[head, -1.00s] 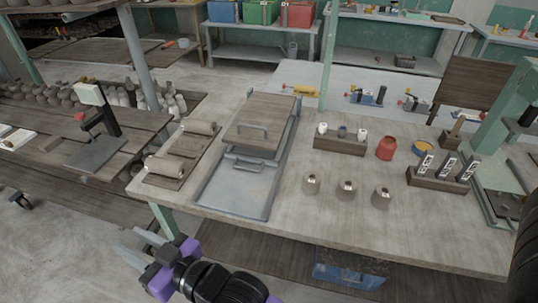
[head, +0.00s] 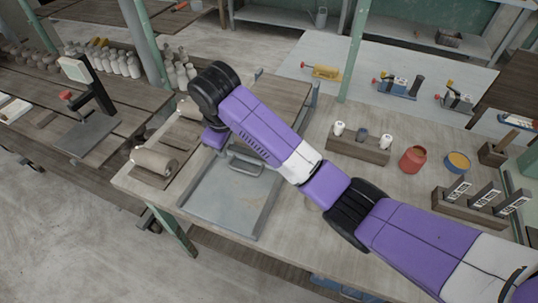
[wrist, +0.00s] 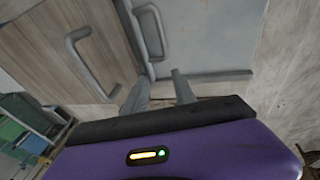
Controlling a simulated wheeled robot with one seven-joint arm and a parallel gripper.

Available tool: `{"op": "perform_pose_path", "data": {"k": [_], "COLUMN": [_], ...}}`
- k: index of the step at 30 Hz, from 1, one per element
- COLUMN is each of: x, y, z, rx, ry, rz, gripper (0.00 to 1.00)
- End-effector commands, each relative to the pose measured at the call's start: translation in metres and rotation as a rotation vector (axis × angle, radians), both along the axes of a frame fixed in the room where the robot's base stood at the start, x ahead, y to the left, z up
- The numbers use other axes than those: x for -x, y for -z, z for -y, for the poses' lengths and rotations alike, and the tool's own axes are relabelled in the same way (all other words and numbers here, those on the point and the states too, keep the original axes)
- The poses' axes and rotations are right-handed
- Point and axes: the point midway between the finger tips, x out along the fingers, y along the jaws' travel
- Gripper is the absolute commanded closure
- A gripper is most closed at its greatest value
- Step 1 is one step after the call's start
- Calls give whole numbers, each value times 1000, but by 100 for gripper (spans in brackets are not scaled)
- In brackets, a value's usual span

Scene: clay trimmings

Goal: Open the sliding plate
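On the bench is a low metal unit with a wooden board (head: 285,101) at the back and a grey metal plate (head: 228,200) in front. A grey bar handle (head: 246,160) stands at the plate's end near the board; it also shows in the wrist view (wrist: 162,33). The board has its own bar handle (wrist: 76,52), hidden behind my arm in the head view. I cannot tell which part slides. My gripper (wrist: 160,90) points at the unit, its two fingers apart with nothing between them. The fingertips appear close to the plate's handle; contact is unclear.
Wrapped rolls (head: 153,162) lie left of the unit. To the right stand a wooden rack with small jars (head: 358,148), a red pot (head: 413,160) and a slotted block (head: 467,212). My arm crosses above the bench.

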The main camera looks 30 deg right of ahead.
Motion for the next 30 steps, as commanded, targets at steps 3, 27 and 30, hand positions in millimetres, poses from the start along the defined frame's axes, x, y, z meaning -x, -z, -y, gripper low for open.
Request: {"op": "perform_pose_path", "data": {"k": [3, 27, 30], "x": [25, 35, 34], "y": [11, 84, 88], "z": [8, 24, 25], "rx": [32, 57, 56], "ry": [3, -5, -6], "rz": [-115, -186, -185], "gripper": [68, 68, 68]}}
